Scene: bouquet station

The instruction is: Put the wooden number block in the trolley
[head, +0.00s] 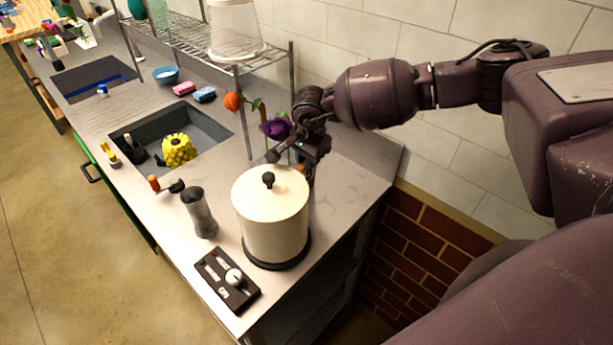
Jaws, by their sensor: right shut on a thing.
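My right gripper (296,156) is low over the far right end of the counter, just behind a cream lidded canister (270,216). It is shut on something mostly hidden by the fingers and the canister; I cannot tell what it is. A small brownish and bluish patch shows below the fingers. I cannot make out the wooden number block anywhere. No trolley can be made out. My left gripper is not in view.
A grey grinder (199,212) and a black control box (228,280) are near the front edge. A wire rack (193,44) and a sink with a yellow object (178,150) lie left.

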